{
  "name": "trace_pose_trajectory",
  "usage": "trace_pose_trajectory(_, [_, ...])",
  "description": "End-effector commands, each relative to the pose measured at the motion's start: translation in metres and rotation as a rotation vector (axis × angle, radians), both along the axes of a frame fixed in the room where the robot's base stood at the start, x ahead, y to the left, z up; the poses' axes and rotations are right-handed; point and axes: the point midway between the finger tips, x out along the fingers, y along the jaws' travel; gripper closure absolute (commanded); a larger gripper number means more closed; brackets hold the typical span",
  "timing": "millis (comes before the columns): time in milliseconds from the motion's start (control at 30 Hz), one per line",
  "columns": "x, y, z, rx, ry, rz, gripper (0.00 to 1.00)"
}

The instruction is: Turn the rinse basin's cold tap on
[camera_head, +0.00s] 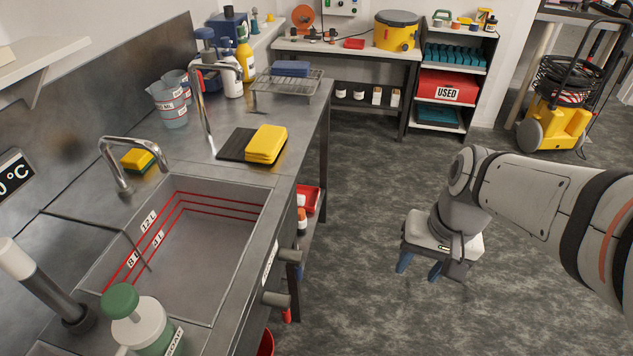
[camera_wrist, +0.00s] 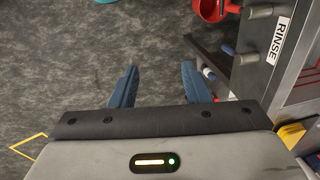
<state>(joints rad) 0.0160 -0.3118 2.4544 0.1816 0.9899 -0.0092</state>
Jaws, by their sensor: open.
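The rinse basin (camera_head: 205,245) is the steel sink sunk into the bench at left, with red level lines inside. A RINSE label shows on its front in the wrist view (camera_wrist: 279,41). Two grey handles stick out from that front: one handle (camera_head: 275,298) nearer the camera and another handle (camera_head: 290,256) farther off. They also show at upper right in the wrist view, as one handle (camera_wrist: 261,11) and the other handle (camera_wrist: 246,58). I cannot tell which is cold. My gripper (camera_head: 432,270) is open and empty, pointing down over the floor, right of the bench and apart from the handles.
A curved spout (camera_head: 132,152) stands behind the basin, and a soap bottle (camera_head: 140,318) at its near corner. The floor (camera_head: 365,220) between bench and arm is clear.

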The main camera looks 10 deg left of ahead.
Motion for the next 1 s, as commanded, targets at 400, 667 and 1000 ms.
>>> trace_pose_trajectory(400, [0.035,0.092,-0.108,0.454,0.630,-0.335,0.57])
trace_pose_trajectory(667, [0.078,0.136,-0.173,0.732,0.966,-0.583,0.57])
trace_pose_trajectory(1000, [0.130,0.159,-0.254,1.014,1.227,-0.869,0.57])
